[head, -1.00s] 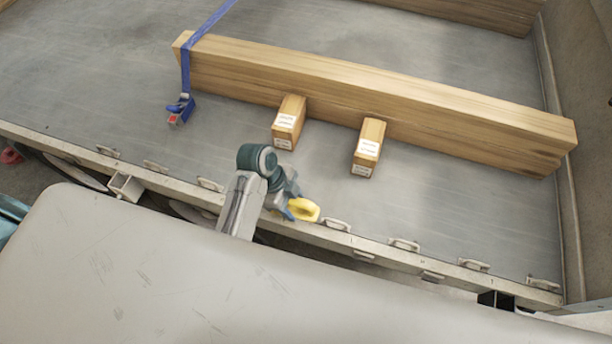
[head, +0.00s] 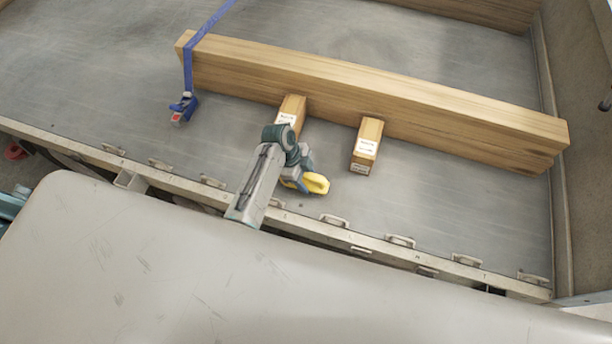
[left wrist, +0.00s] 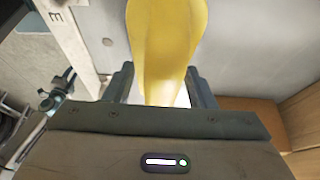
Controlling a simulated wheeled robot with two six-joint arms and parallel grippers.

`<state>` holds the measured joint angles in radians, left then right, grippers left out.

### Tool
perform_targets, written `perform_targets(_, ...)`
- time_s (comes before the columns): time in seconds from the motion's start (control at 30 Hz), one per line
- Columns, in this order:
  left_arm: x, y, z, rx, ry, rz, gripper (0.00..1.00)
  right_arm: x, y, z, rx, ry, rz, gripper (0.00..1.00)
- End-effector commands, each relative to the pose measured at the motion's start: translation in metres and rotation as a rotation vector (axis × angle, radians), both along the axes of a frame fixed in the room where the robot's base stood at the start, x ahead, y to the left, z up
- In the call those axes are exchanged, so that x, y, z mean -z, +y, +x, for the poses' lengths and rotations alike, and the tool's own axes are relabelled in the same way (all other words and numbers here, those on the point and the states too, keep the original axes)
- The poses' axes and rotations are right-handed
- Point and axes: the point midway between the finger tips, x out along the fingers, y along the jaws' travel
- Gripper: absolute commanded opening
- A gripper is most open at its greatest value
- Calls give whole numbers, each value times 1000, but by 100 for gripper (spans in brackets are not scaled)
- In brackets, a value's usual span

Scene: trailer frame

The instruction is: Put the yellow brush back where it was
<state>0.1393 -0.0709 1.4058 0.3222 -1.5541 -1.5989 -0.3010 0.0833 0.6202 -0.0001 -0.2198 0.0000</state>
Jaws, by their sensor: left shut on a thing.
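The yellow brush (head: 316,183) is in my left gripper (head: 300,180), above the grey trailer bed near its front edge in the head view. In the left wrist view the yellow brush (left wrist: 166,45) stands up between the two dark fingers of my left gripper (left wrist: 162,88), which are shut on it. Its bristles cannot be made out. The head view shows the arm partly covering one wooden block. My right gripper is not in view.
A long wooden beam (head: 400,100) lies across the bed. Two labelled wooden blocks, one at the right (head: 366,147) and one at the left (head: 292,108), jut from it. A blue strap (head: 187,65) crosses its left end. Metal loops line the bed's edge (head: 330,222).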

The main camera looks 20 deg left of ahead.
Motion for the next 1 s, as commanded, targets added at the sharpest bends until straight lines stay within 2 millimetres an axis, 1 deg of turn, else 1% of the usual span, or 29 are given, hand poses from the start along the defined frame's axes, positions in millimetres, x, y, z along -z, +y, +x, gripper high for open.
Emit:
perform_targets(0.17, 2, 0, 0, 0, 0, 0, 29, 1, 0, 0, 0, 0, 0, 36)
perform_targets(0.2, 3, 0, 0, 0, 1, 0, 52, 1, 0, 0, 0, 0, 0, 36)
perform_targets(0.27, 2, 0, 0, 0, 1, 0, 64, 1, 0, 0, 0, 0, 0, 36)
perform_targets(0.3, 2, 0, 0, 0, 1, 0, 72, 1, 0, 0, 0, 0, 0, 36)
perform_targets(0.57, 2, 0, 0, 0, 1, 0, 72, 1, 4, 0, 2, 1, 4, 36)
perform_targets(0.7, -5, 2, 0, 0, -1, 1, 72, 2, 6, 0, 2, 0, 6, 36)
perform_targets(0.77, -12, 6, 1, -1, -3, 1, 72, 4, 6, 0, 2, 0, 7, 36)
perform_targets(0.87, -29, 13, 1, 1, -4, 2, 72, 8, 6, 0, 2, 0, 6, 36)
perform_targets(1.0, -58, 26, 1, 1, -4, 2, 72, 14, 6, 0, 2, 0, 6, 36)
